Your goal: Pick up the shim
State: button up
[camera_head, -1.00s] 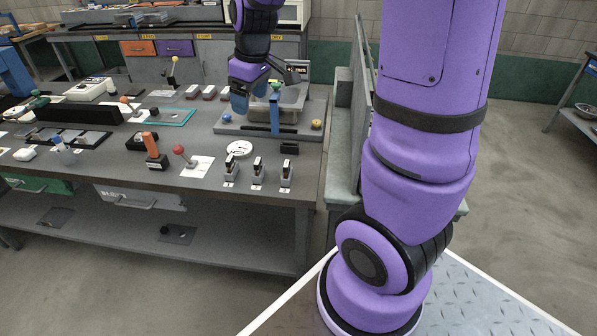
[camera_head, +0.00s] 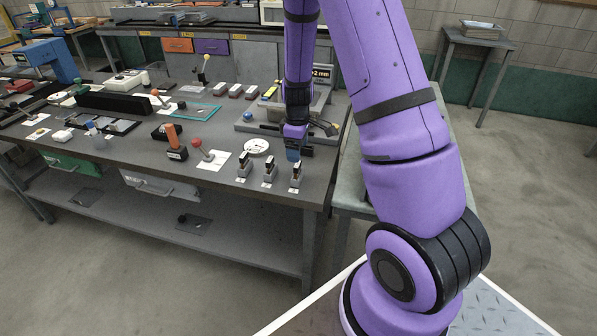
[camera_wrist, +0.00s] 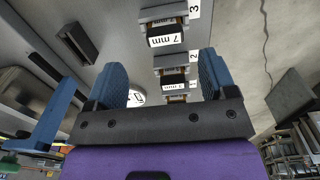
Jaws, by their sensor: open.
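Three small dark shim blocks in grey holders stand in a row near the bench's front right edge: left (camera_head: 244,163), middle (camera_head: 269,168) and right (camera_head: 296,172). In the wrist view, one with a "7 mm" label (camera_wrist: 166,35) stands by a card marked 3. Another block (camera_wrist: 174,76) is beyond it, and a third is partly hidden behind my gripper. My gripper (camera_head: 293,150) is just behind and above the right block. In the wrist view my gripper (camera_wrist: 164,78) has its blue fingers apart, with nothing held between them.
A white round dial (camera_head: 256,147) lies just left of my gripper. A red-knobbed lever (camera_head: 197,143) and an orange-handled block (camera_head: 173,137) stand farther left. A grey fixture (camera_head: 245,121) with a "2 mm" sign (camera_head: 320,72) is behind. The bench edge is close in front.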

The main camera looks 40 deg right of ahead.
aim_at(297, 166)
jog(key=shift+s+a+f, duration=0.1)
jog(key=shift+s+f, duration=0.05)
jog(key=shift+f, duration=1.55)
jog(key=shift+s+a+f, duration=0.1)
jog(key=shift+f, duration=1.6)
jog(key=c, duration=1)
